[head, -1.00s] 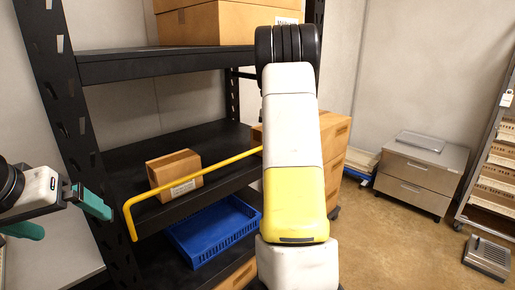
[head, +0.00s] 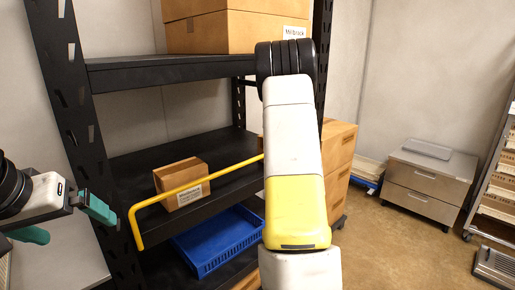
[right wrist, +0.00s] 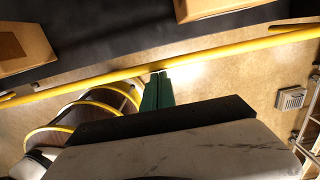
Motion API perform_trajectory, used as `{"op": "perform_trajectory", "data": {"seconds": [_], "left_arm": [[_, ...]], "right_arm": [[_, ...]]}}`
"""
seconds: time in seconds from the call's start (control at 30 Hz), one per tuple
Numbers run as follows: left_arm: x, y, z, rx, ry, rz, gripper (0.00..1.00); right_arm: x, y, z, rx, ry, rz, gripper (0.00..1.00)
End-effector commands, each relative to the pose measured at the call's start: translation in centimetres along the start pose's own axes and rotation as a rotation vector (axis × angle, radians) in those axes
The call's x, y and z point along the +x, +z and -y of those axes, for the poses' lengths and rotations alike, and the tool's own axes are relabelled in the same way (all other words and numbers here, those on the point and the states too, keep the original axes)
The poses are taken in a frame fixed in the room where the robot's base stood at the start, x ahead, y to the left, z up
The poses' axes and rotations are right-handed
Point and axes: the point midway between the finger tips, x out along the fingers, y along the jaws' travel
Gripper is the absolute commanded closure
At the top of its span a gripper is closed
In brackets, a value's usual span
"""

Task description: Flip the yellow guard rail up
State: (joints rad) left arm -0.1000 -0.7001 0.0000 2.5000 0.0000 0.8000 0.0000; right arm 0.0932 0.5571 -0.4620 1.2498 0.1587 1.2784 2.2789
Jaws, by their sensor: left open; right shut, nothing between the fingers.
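The yellow guard rail (head: 200,184) slants across the front of the middle shelf in the head view, its bent left end hanging below the shelf edge. My right arm covers its right part. In the right wrist view the rail (right wrist: 215,52) crosses from edge to edge. My right gripper (right wrist: 160,76) is shut and empty, its green fingertips at the rail's lower edge in the picture; I cannot tell whether they touch. It is hidden in the head view. My left gripper (head: 80,227) is open and empty, left of the rail's bent end.
A small cardboard box (head: 182,182) stands on the middle shelf (head: 135,165) behind the rail. A blue crate (head: 215,243) is below. Large boxes (head: 238,28) fill the top shelf. A grey cabinet (head: 430,178) stands right, with open floor before it.

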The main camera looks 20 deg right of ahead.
Motion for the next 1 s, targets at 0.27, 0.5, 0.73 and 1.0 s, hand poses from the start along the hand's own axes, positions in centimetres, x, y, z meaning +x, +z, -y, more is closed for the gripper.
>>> {"op": "perform_trajectory", "data": {"seconds": [0.27,0.5,0.73,1.0], "left_arm": [[0.0,0.0,0.0,0.0,0.0,0.0,0.01],[0.0,0.0,0.0,0.0,0.0,0.0,0.01],[0.0,0.0,0.0,0.0,0.0,0.0,0.01],[0.0,0.0,0.0,0.0,0.0,0.0,0.01]], "right_arm": [[-2.5,1.9,-0.4,-0.016,-0.016,0.05,1.0],[-6.4,0.4,-0.2,-0.007,-0.009,0.024,1.0],[-8.1,-0.3,-0.1,-0.001,-0.003,0.008,1.0],[-8.2,-0.5,-0.1,0.001,-0.002,0.005,1.0]]}}
